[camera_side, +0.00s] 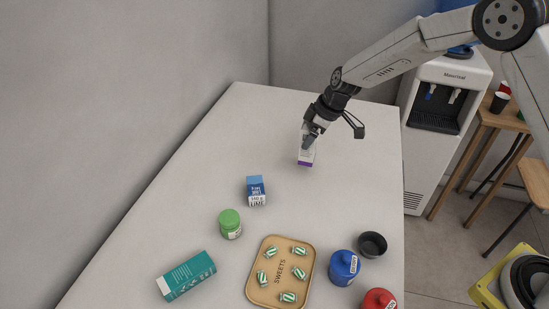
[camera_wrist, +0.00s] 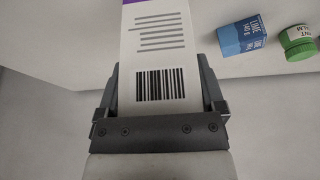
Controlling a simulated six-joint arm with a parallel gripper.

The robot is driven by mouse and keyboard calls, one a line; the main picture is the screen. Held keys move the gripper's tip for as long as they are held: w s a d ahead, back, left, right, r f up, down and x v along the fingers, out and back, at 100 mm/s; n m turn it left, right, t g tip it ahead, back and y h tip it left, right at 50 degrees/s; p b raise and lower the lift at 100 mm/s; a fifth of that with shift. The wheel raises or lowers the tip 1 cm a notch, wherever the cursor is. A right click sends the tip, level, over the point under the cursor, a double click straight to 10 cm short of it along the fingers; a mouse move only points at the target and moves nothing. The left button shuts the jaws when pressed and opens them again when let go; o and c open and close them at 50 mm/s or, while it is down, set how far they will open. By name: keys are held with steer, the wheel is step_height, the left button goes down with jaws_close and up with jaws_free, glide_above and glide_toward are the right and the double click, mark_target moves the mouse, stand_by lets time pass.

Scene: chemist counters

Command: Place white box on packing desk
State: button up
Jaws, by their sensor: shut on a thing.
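The white box (camera_side: 306,157) with a purple end is at the far part of the white desk (camera_side: 215,150) in the side view. In the wrist view the white box (camera_wrist: 158,60) shows printed lines and a barcode and fills the space between the fingers. My gripper (camera_side: 309,141) reaches down from the upper right and is shut on the box. In the wrist view my gripper (camera_wrist: 160,95) has a finger on each side of it. I cannot tell whether the box touches the desk; its upper part is hidden by the fingers.
A blue lime box (camera_side: 256,191), green jar (camera_side: 230,224), teal box (camera_side: 186,276), sweets tray (camera_side: 281,241), blue bottle (camera_side: 344,267), black bowl (camera_side: 372,244) and red bottle (camera_side: 379,299) stand nearer. The far desk is clear. A water dispenser (camera_side: 440,130) stands right.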

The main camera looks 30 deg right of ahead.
steer(key=shift+w+f, duration=0.25)
steer(key=shift+f, duration=1.55)
steer(key=shift+f, duration=0.1)
steer(key=o, duration=1)
steer(key=v, duration=1.2)
steer(key=shift+s, duration=0.1)
steer(key=s+d+f+m+h, duration=0.1)
steer(key=s+m, duration=0.3)
steer(key=s, duration=0.8)
steer(key=s+d+f+m+h, duration=0.1)
steer(key=s+m, duration=0.4)
steer(key=s, duration=0.7)
steer(key=shift+s+d+f+g+h, duration=0.25)
steer(key=shift+d+h, duration=0.35)
steer(key=shift+d, duration=0.5)
